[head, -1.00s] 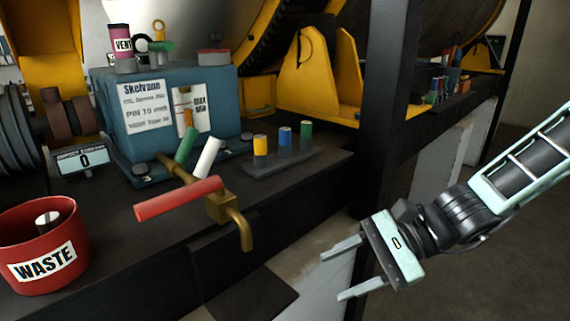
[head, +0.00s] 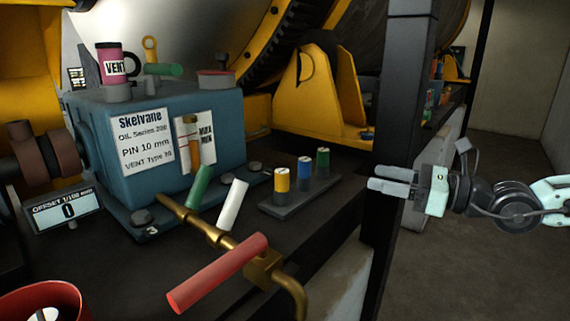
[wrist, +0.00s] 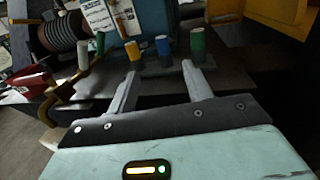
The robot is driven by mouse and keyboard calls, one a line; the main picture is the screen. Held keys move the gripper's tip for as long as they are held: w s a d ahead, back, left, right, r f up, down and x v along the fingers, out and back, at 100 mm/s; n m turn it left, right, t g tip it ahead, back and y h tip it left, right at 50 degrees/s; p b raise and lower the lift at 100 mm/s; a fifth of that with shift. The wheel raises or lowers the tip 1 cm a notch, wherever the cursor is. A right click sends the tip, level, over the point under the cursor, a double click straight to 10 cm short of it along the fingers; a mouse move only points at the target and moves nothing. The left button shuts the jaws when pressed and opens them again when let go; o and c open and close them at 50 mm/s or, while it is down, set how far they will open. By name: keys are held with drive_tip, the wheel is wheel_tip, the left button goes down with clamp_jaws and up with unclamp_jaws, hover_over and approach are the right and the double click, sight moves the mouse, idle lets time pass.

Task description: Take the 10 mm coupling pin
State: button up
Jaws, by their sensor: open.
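Three capped pins stand upright in a dark grey rack (head: 292,198) on the bench: yellow (head: 282,180), blue (head: 305,167) and green (head: 322,160). I see no size marks on them, so I cannot tell which is 10 mm. The wrist view also shows the yellow (wrist: 132,50), blue (wrist: 163,46) and green (wrist: 197,41) pins ahead of the fingers. My gripper (head: 375,178) is open and empty, right of the rack and apart from it. A label (head: 146,141) on the blue machine reads "PIN 10 mm".
A brass valve pipe (head: 262,268) with a red handle (head: 218,273) sticks out in front. Green (head: 200,187) and white (head: 233,205) handles stand behind it. A dark post (head: 397,110) rises behind my gripper. A red waste bin (head: 75,305) is lower left.

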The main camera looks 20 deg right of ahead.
drive_tip(key=p, duration=0.5)
approach(305, 159)
drive_tip(key=x, duration=0.4)
drive_tip(key=shift+w+a, duration=0.15)
drive_tip(key=shift+a, duration=0.15)
drive_tip(key=shift+p+x, duration=1.2)
drive_tip(key=shift+x, duration=1.5)
drive_tip(key=shift+f, duration=0.1)
clamp_jaws()
